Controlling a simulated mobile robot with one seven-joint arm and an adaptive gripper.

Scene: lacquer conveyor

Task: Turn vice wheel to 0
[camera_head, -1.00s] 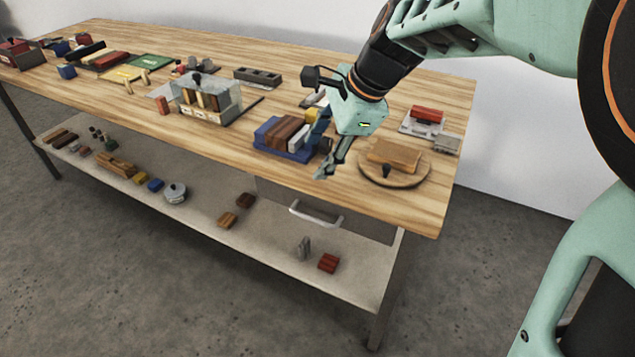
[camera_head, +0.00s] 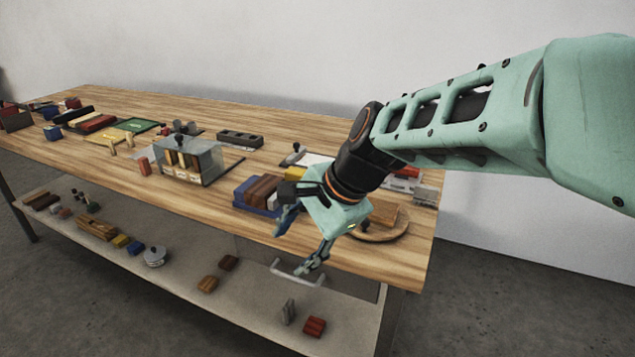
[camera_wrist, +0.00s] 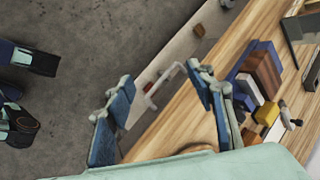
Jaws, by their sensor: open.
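I cannot make out a vice wheel for certain in either view. A round wooden turntable (camera_head: 397,234) with a wooden block (camera_head: 386,212) on it and a small dark knob at its front stands near the right end of the workbench, partly behind my wrist. My gripper (camera_head: 299,242) is open and empty, its fingers apart above the front edge of the bench, left of the turntable. In the wrist view, my gripper (camera_wrist: 160,108) shows both blue fingers spread, with the bench edge and the drawer handle below them.
A blue tray (camera_head: 243,203) with colored blocks is close left of my gripper. A clear-fronted box (camera_head: 205,162) stands farther left. A drawer handle (camera_head: 298,275) sticks out under the bench top. The lower shelf (camera_head: 190,262) holds several small items. Bare wood lies along the front.

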